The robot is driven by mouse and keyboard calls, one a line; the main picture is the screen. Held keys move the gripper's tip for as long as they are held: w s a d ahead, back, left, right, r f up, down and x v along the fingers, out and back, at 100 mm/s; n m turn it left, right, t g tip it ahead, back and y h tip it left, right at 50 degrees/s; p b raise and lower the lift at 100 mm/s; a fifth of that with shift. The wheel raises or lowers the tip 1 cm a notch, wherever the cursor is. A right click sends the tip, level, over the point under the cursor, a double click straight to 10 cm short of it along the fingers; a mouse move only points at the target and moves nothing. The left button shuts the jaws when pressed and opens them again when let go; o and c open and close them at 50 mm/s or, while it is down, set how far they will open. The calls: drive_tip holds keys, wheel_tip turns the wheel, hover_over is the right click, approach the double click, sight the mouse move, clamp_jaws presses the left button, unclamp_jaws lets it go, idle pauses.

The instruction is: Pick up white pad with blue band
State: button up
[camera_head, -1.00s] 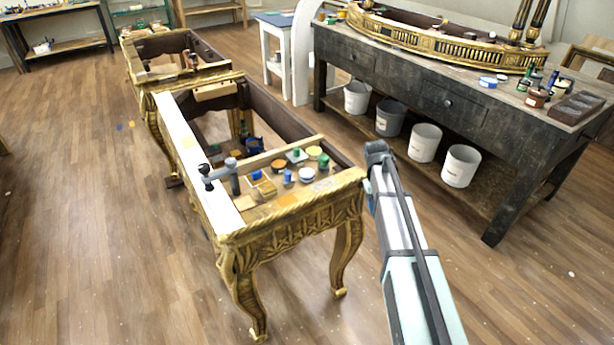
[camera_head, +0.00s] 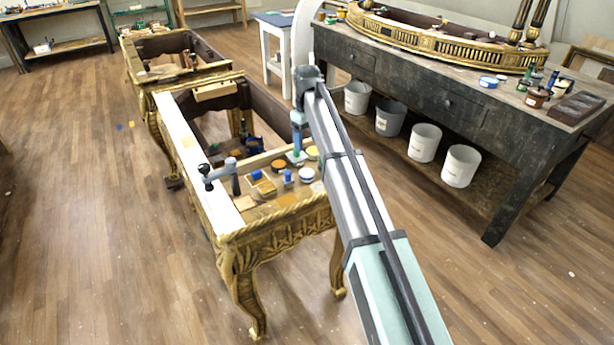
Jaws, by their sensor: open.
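A small round white pad with a blue band (camera_head: 306,175) lies on the front ledge of the nearer gilt console (camera_head: 290,210), among several paint pots. My arm reaches in from the lower right, and its end hangs down over the ledge. My gripper (camera_head: 297,143) points downward just behind and left of the pad, close to a green-topped item (camera_head: 296,156). It is open and apart from the pad. The fingertips are small and hard to make out. My forearm hides the right end of the ledge.
A grey clamp-like tool (camera_head: 221,173) stands on the left of the ledge. Yellow and blue pots (camera_head: 262,186) and an amber-topped jar (camera_head: 278,165) crowd near the pad. A dark workbench (camera_head: 440,100) with several buckets stands at right.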

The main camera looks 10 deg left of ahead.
sight(307, 171)
wheel_tip(307, 171, down, 14)
drive_tip(key=shift+s+r, duration=0.1)
drive_tip(key=shift+r, duration=0.1)
drive_tip(key=c, duration=0.8)
idle(0.4)
